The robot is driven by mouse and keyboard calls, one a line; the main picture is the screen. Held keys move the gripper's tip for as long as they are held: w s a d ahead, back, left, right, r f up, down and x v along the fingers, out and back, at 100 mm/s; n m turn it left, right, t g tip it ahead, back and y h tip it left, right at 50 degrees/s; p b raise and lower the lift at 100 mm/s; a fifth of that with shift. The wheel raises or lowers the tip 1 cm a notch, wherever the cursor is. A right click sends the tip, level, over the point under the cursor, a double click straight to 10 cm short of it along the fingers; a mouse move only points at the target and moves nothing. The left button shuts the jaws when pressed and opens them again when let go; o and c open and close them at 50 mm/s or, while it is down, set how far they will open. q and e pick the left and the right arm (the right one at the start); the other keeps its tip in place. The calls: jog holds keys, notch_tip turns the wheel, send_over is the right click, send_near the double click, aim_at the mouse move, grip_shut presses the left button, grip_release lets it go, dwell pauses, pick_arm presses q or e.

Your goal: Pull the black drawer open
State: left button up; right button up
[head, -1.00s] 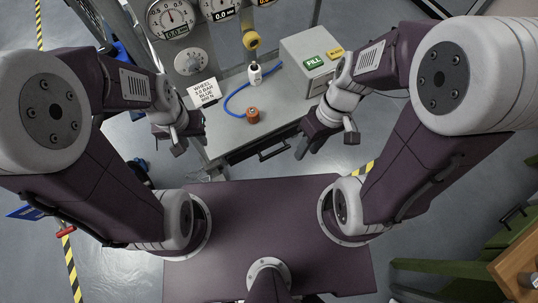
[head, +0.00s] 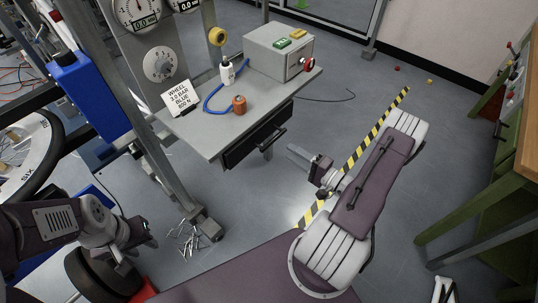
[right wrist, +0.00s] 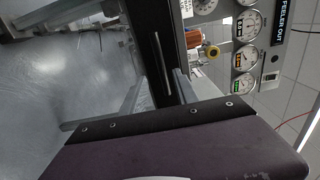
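The black drawer (head: 240,151) sits under the front edge of the grey bench top, and its front looks flush with the bench. Its bar handle (head: 271,147) runs along the front. In the right wrist view the drawer (right wrist: 171,35) is a dark upright band with the handle (right wrist: 161,62) on it. My right gripper (head: 305,172) is in front of and to the right of the handle, apart from it. Its fingers are spread and empty in the right wrist view (right wrist: 160,95). My left gripper (head: 140,232) is low at the left, away from the drawer; its fingers are unclear.
The bench top (head: 205,135) holds an orange spool (head: 239,104), a white bottle (head: 227,72), a blue hose, a sign (head: 181,97) and a grey box (head: 278,50). A metal post stands left of the drawer. The floor before the drawer is clear.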

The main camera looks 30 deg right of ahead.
aim_at(273, 140)
jog(key=x, duration=0.9)
jog(key=shift+r, duration=0.1)
jog(key=shift+d, duration=0.1)
grip_shut()
dwell(1.1)
